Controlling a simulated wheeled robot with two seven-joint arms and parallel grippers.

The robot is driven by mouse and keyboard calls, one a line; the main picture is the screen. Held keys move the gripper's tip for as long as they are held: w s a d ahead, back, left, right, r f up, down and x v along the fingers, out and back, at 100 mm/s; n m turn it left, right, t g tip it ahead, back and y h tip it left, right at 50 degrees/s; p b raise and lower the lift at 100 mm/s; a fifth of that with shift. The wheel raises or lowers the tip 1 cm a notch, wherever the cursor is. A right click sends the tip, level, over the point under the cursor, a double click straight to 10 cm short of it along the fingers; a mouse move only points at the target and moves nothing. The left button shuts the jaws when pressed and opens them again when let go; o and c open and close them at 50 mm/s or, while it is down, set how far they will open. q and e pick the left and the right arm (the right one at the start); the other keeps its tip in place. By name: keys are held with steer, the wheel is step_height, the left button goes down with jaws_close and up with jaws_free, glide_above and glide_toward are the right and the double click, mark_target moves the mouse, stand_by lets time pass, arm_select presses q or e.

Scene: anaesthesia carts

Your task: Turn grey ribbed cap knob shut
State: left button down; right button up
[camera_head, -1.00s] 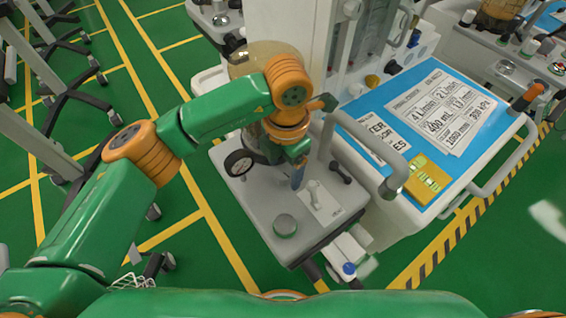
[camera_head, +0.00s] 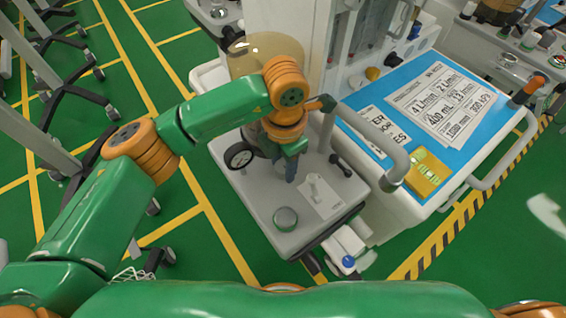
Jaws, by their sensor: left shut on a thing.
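A round grey cap knob (camera_head: 286,218) stands on the front part of the grey machine top (camera_head: 254,204); its ribs are too small to make out. My left gripper (camera_head: 291,178) points down at the machine top behind this cap, with a gap between them in the picture. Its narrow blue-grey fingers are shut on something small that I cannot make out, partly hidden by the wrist. A pale toggle (camera_head: 316,187) on a white plate stands just right of the fingers. My right gripper is out of view.
A black-rimmed wheel-like gauge (camera_head: 239,157) and a clear dome (camera_head: 262,50) are close to my left wrist. A dark-knobbed lever (camera_head: 341,165) and a grey rail (camera_head: 375,150) stand to the right. A blue-topped cart (camera_head: 450,80) is beyond.

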arm_select(q)
steer(key=m+b, duration=0.3)
steer(key=shift+f+m+b, duration=0.25)
steer(key=shift+m+b, duration=0.1)
steer(key=shift+m, duration=0.05)
steer(key=m+b, duration=0.2)
steer(key=m, duration=0.2)
steer(key=shift+w+r+m, duration=0.1)
steer(key=shift+r+m, duration=0.05)
steer(key=shift+m, duration=0.15)
steer(key=m+b, duration=0.1)
steer(key=m, duration=0.3)
steer(key=shift+m, duration=0.3)
steer(key=m, duration=0.5)
steer(key=shift+r+b, duration=0.1)
steer(key=shift+b, duration=0.2)
steer(key=shift+m, duration=0.4)
steer(key=shift+c, duration=1.8)
jaws_free()
